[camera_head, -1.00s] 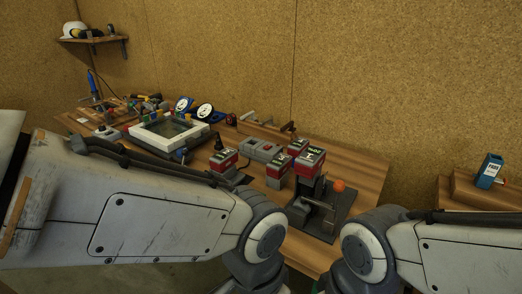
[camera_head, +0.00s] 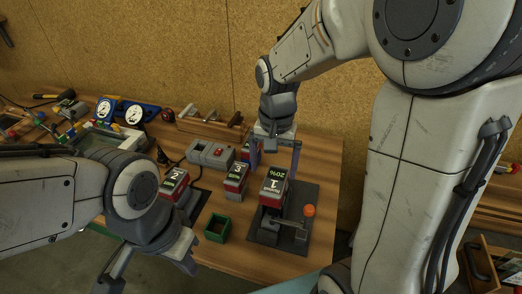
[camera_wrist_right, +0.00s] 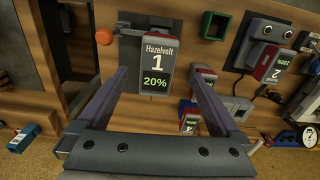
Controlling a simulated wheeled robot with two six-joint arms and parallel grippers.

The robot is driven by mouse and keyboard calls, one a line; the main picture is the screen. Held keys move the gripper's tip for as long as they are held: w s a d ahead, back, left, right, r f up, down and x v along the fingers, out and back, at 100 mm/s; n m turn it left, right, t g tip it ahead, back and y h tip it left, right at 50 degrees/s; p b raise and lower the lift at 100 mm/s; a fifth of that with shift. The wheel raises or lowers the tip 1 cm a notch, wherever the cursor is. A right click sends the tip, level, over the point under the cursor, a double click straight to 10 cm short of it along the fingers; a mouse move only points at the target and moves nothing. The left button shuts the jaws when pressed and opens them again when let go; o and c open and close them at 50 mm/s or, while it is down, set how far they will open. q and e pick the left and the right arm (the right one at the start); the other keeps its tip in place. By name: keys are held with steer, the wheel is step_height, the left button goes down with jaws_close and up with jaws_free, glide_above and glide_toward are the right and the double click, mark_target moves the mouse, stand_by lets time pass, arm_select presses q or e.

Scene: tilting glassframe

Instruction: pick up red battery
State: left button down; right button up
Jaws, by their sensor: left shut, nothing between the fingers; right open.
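Several red-and-grey batteries are on the table. The one labelled Hazelvolt 1, 20% (camera_head: 273,188), stands on a dark stand with a lever. It also shows in the right wrist view (camera_wrist_right: 157,62). A battery labelled 2 (camera_head: 173,186) stands to the left, and another battery (camera_head: 236,177) stands between them. My right gripper (camera_head: 275,160) is open and empty, pointing down just behind battery 1; in the right wrist view its fingers (camera_wrist_right: 158,76) appear on either side of that battery, without visible contact. My left gripper (camera_head: 182,254) is shut and empty at lower left, its tips partly unclear.
An orange ball-shaped knob (camera_head: 309,210) is beside the stand. A green open box (camera_head: 217,228) sits near the front table edge. A grey charger-like unit (camera_head: 210,154), gauges (camera_head: 117,112) and a clamp rack (camera_head: 210,122) are behind. A blue item (camera_wrist_right: 22,138) is off to the side.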

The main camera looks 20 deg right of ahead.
mark_target(275, 179)
steer(key=shift+m, duration=0.3)
steer(key=f, duration=0.2)
steer(key=w+d+f, duration=0.1)
steer(key=f, duration=0.1)
steer(key=shift+w+f, duration=0.1)
steer(key=shift+f, duration=0.3)
steer(key=shift+f+p, duration=0.55)
steer(key=shift+f, duration=0.05)
step_height(275, 179, down, 4)
steer(key=shift+f+p, duration=0.1)
steer(key=shift+p, duration=0.35)
arm_select(q)
steer(key=shift+w+d+r, duration=0.1)
steer(key=shift+w+r, duration=0.05)
steer(key=shift+r, duration=0.5)
steer(key=shift+w+d+r, duration=0.1)
steer(key=shift+w+r, duration=0.05)
steer(key=shift+r, duration=0.45)
arm_select(e)
steer(key=shift+d, duration=0.1)
steer(key=shift+c, duration=0.3)
steer(key=c, duration=1.5)
